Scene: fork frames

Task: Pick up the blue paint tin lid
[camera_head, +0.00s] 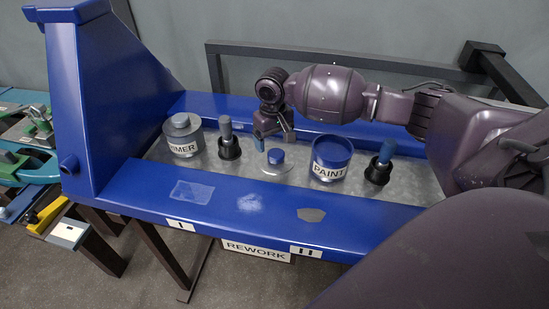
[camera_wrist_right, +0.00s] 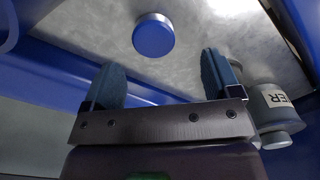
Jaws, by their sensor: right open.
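The paint tin lid, a pale flat disc with a blue round knob (camera_head: 277,157), lies on the grey metal tray floor between the two tins. In the right wrist view the blue knob (camera_wrist_right: 153,36) shows just beyond the fingertips; its disc is hard to tell from the floor. My right gripper (camera_head: 273,139) is open and empty, above and slightly behind the lid, apart from it. In its wrist view the two blue-grey fingers (camera_wrist_right: 163,75) stand wide apart. My left gripper is not in view.
A tin marked PRIMER (camera_head: 183,148) with a grey knob stands left. Black cups with grey-blue handles stand on either side: a left cup (camera_head: 229,150) and a right cup (camera_head: 376,173). A blue front rail (camera_head: 270,205) and a tall blue end wall (camera_head: 100,90) border the tray.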

